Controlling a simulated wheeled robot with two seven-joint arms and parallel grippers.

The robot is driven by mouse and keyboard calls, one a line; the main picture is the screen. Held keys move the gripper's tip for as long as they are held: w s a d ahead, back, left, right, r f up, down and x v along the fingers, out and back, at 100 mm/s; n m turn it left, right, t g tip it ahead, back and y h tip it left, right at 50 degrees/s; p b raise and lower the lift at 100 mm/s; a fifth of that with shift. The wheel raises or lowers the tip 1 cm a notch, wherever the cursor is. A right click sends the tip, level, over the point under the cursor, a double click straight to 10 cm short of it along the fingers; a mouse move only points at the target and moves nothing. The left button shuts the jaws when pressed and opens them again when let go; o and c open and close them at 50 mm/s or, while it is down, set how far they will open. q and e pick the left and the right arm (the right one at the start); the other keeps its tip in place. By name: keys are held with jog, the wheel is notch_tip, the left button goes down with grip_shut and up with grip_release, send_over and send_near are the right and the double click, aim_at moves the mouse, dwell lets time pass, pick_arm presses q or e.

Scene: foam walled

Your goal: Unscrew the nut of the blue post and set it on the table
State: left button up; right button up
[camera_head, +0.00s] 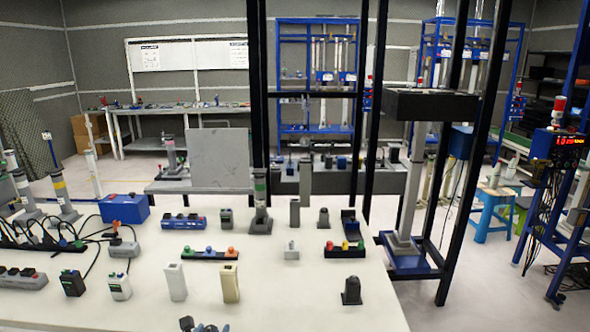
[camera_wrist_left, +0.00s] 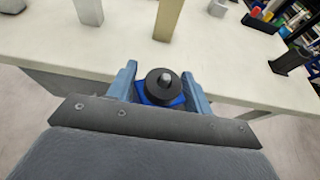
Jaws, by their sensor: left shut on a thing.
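In the left wrist view a round black nut (camera_wrist_left: 156,86) sits around a grey stud tip (camera_wrist_left: 165,80), with the blue post (camera_wrist_left: 174,101) showing as a square blue part beneath it. My left gripper (camera_wrist_left: 159,74) has one finger on each side of the nut and is shut on it. The stud tip shows through the middle of the nut. The lower part of the post is hidden by the nut and my gripper. In the head view only small dark parts show at the bottom edge, too cut off to tell apart. My right gripper is not in view.
The white table (camera_head: 300,300) holds several upright blocks, including a beige one (camera_head: 229,284) and a white one (camera_head: 176,282). A dark block (camera_head: 351,291) stands near the right edge. A blue box (camera_head: 124,208) is at the left.

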pick_arm(q)
jog(key=shift+s+f, duration=0.6)
jog(key=shift+f, duration=0.2)
jog(key=shift+s+f, duration=0.55)
jog(key=shift+f, duration=0.25)
jog(key=shift+w+d+r+m, duration=0.25)
jog(key=shift+w+d+m, duration=0.05)
jog(key=shift+w, duration=0.05)
jog(key=w+d+r+m+g+h, duration=0.3)
jog(key=w+d+m+h, duration=0.3)
jog(key=d, duration=0.3)
jog(key=w+d+r+m+g+h, duration=0.4)
jog(key=w+d+m+h, duration=0.1)
jog(key=d, duration=0.3)
jog(key=shift+w+d+r+m+h, duration=0.3)
jog(key=shift+w+d+m+h, duration=0.1)
jog(key=shift+w+h, duration=0.15)
jog(key=shift+w, duration=0.1)
